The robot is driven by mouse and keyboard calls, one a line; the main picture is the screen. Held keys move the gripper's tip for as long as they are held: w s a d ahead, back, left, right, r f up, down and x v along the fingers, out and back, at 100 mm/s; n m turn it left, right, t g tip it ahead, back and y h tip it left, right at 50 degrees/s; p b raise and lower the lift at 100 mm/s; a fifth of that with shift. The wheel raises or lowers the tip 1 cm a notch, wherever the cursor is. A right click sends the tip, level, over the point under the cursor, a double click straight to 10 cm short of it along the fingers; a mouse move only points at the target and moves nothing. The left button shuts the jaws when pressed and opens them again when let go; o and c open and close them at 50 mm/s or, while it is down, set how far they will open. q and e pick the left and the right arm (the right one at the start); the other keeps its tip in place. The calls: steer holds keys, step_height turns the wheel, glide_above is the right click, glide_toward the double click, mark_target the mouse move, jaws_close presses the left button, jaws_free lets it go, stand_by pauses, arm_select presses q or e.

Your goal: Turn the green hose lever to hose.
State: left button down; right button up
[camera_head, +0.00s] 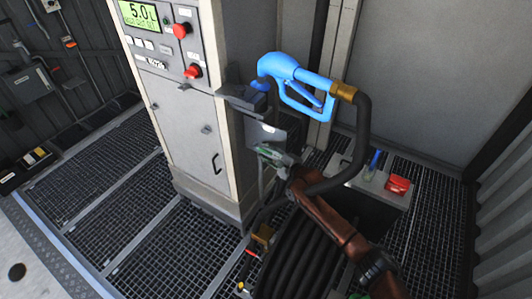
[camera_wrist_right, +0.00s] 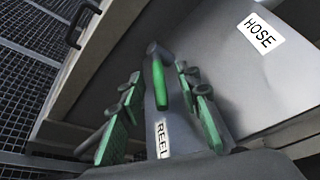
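The green hose lever (camera_wrist_right: 158,82) shows in the right wrist view on a grey plate (camera_wrist_right: 225,75). Its handle points down the picture toward the REEL label (camera_wrist_right: 162,138). The HOSE label (camera_wrist_right: 261,34) is at upper right. My right gripper (camera_wrist_right: 158,76) is open, with one green-padded finger on each side of the lever and a visible gap to both. In the head view my right gripper (camera_head: 270,153) is beside the cabinet, below the blue nozzle; I cannot make out the lever there. My left gripper is not in view.
The pump cabinet (camera_head: 190,125) with a 5.0 L display stands left of my right gripper. The blue nozzle (camera_head: 290,80) and its black hose (camera_head: 362,125) hang above and right. A coiled hose reel (camera_head: 300,255) is below. A red object (camera_head: 398,184) sits on a grey box.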

steer(key=shift+c, duration=0.6)
jaws_close()
